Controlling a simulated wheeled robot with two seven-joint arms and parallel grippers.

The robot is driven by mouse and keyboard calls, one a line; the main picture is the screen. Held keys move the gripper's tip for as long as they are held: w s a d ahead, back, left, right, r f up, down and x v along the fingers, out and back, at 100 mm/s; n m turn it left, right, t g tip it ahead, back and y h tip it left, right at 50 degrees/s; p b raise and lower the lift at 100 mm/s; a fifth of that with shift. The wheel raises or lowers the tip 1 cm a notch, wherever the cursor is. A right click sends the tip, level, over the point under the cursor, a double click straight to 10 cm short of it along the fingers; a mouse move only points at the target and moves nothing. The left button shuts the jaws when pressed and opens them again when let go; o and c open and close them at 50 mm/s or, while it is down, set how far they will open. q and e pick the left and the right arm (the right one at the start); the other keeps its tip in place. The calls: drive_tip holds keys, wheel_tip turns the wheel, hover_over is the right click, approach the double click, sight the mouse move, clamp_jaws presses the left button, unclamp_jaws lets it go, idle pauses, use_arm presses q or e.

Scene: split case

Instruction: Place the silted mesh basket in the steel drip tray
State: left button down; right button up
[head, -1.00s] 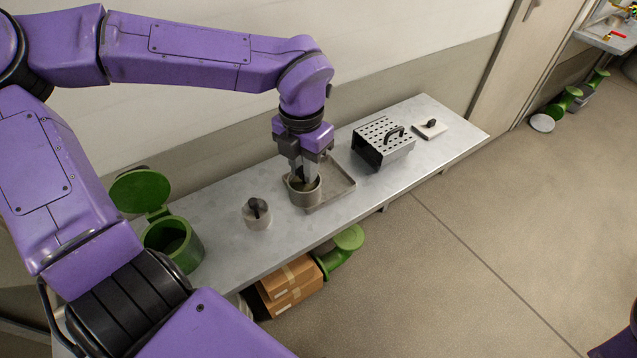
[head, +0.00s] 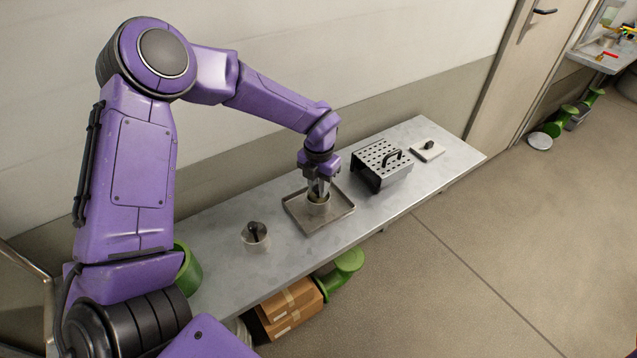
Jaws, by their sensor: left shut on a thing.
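The silted mesh basket (head: 317,209) is a small, round, pale grey cup shape in the head view. My left gripper (head: 318,193) points down and is shut on it. The steel drip tray (head: 343,215) is a shallow square tray with a low rim on the bench. The basket is upright and within the tray's outline, near its middle. I cannot tell whether its base touches the tray floor. The gripper fingers hide part of the basket's top. My right gripper is not in view.
A small round pale piece with a dark knob (head: 255,238) stands left of the tray. A perforated steel box with a handle (head: 382,164) stands to its right, then a flat plate with a black knob (head: 428,151). A green container (head: 187,270) is partly behind my arm. Cardboard boxes (head: 291,308) sit below.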

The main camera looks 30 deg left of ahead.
use_arm(q)
drive_tip(key=c, duration=1)
unclamp_jaws()
drive_tip(key=shift+f, duration=0.1)
drive_tip(key=shift+o, duration=0.2)
wheel_tip(320, 180, up, 12)
drive_tip(key=b, duration=0.1)
drive_tip(key=shift+r, duration=0.2)
